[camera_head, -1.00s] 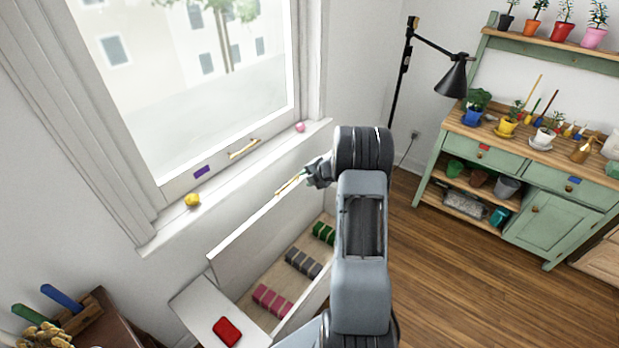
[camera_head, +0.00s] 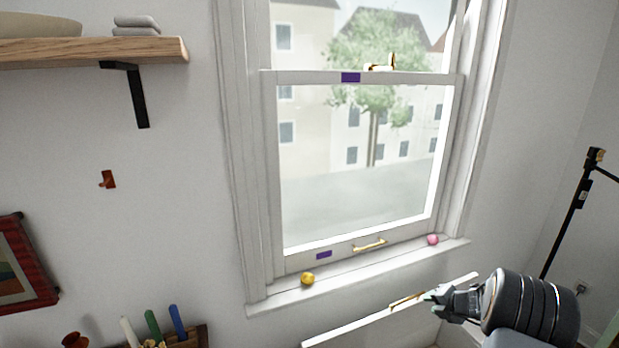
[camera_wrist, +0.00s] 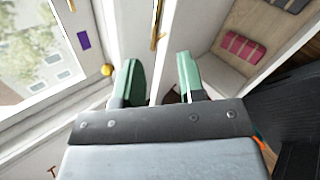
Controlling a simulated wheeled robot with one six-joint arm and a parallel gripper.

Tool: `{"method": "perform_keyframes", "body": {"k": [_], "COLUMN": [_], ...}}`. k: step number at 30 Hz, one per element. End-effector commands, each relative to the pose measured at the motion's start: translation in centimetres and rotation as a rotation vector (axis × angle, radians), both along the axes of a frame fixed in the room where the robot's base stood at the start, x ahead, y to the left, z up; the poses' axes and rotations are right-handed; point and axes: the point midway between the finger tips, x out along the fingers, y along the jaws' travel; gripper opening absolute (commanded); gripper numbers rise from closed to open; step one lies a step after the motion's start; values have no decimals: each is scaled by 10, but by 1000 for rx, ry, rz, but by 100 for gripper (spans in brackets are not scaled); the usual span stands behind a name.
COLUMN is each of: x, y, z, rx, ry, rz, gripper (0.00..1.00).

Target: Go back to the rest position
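My gripper (camera_head: 434,296) is at the lower right in the head view, beside the gold handle (camera_head: 405,301) on the top part of a raised white lid (camera_head: 350,328). In the wrist view my gripper (camera_wrist: 158,82) has its two green-tipped fingers apart, with nothing held between them. The lid's gold bar (camera_wrist: 156,22) lies ahead of the fingers, apart from them. The lid stands up on the open bench, whose inside shows pink rolled cloths (camera_wrist: 243,47) at the right.
The window sill (camera_head: 370,276) behind the lid holds a yellow ball (camera_head: 307,279) and a pink ball (camera_head: 433,239). The window sash is down. A black floor lamp (camera_head: 570,220) stands at the right. A wooden shelf (camera_head: 80,52) juts out at upper left.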

Motion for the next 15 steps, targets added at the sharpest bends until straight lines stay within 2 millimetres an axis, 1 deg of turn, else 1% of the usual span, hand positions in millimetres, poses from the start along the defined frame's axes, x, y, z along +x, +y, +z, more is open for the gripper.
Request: {"method": "perform_keyframes", "body": {"k": [4, 7, 11, 12, 14, 15], "x": [-24, -43, -67, -75, -86, -95], "y": [17, 30, 55, 63, 77, 86], "z": [-19, -19, -7, -1, 8, 16], "rx": [-232, -399, -620, -685, -783, -848], "ry": [-26, -68, -156, -191, -248, -291], "rz": [345, 620, 1016, 1143, 1340, 1476], "gripper": [36, 36, 36, 36, 36, 36]}}
